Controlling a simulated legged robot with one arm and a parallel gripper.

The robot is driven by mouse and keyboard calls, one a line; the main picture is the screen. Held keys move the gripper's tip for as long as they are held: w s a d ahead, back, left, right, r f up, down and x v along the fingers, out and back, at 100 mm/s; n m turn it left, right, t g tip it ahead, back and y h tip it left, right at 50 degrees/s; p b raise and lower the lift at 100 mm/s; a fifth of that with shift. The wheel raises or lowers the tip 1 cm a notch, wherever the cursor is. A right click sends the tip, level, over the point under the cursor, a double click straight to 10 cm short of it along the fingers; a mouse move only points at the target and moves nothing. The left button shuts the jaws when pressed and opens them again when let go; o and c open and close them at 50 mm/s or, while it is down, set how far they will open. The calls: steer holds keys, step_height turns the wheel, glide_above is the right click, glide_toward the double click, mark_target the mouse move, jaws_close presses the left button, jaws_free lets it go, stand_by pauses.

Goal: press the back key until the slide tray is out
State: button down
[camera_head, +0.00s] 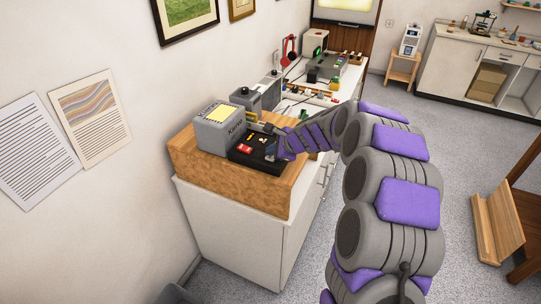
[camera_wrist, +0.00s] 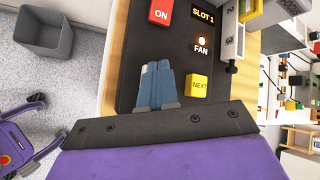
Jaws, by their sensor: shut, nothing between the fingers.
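A black control panel (camera_wrist: 125,70) carries a red ON key (camera_wrist: 161,11), a yellow NEXT key (camera_wrist: 197,86), a SLOT 1 display (camera_wrist: 204,12) and a lit FAN lamp (camera_wrist: 201,41). No key marked back can be read; my fingers cover part of the panel. My gripper (camera_wrist: 157,68) is shut and empty over the panel, left of the NEXT key; I cannot tell whether it touches. In the head view the panel (camera_head: 254,163) lies in front of a grey Karvo machine (camera_head: 222,132). A pale part with numbers (camera_wrist: 231,40), possibly the slide tray, stands beside the panel.
The panel and machine sit on a wooden top (camera_head: 240,190) over a white cabinet (camera_head: 235,235). A grey box (camera_head: 245,98) and other equipment stand farther along the counter. A grey bin (camera_wrist: 43,35) stands on the floor, and a wooden stand (camera_head: 495,225) is at right.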

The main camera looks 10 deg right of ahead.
mark_target(272, 158)
steer(key=shift+f, duration=0.3)
steer(key=shift+r, duration=0.1)
stand_by(0.4)
steer(key=shift+r+p, duration=1.25)
step_height(272, 158, up, 5)
steer(key=p, duration=0.5)
steer(key=shift+f, duration=0.1)
